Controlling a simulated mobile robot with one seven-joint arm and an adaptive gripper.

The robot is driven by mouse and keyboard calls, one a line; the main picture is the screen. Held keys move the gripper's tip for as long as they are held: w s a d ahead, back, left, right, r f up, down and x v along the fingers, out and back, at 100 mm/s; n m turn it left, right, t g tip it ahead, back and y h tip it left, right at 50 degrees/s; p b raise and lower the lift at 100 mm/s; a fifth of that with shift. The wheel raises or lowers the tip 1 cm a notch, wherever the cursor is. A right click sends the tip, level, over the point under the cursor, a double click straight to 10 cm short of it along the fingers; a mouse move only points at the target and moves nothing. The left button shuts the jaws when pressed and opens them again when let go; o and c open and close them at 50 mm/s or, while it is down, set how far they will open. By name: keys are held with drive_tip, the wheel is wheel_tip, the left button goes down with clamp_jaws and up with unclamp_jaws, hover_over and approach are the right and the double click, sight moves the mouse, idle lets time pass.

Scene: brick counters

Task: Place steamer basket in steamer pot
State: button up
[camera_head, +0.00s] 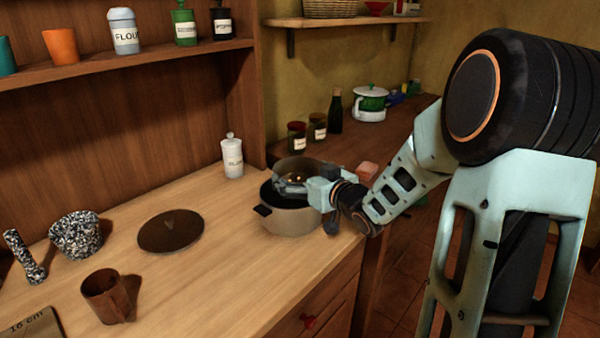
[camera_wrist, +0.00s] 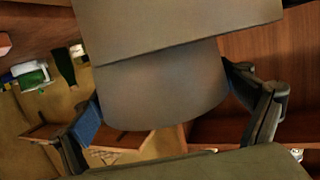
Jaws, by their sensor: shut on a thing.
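The steamer pot (camera_head: 290,222) is beige with a dark inside and stands on the wooden counter near its right end. The steamer basket (camera_head: 297,165), round and grey-brown, is over the pot's opening. My gripper (camera_head: 298,186) is shut on the basket at its near side. I cannot tell whether the basket's lower edge is inside the pot or just above it. In the wrist view, a smooth curved grey-brown wall, apparently the basket (camera_wrist: 160,95), fills the space between my gripper's two fingers (camera_wrist: 165,103). The basket's underside is hidden.
A dark round lid (camera_head: 170,231) lies left of the pot. A white jar (camera_head: 232,157) is behind the pot. Jars and a bottle (camera_head: 335,112) stand on the back counter.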

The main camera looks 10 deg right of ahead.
drive_tip(key=o, duration=0.9)
drive_tip(key=shift+o, duration=0.2)
drive_tip(key=shift+s+d+r+p, duration=0.1)
drive_tip(key=shift+r+p, duration=0.55)
drive_tip(key=shift+r, duration=0.05)
drive_tip(key=p+v, duration=0.1)
drive_tip(key=v, duration=1)
drive_tip(key=shift+s, duration=0.4)
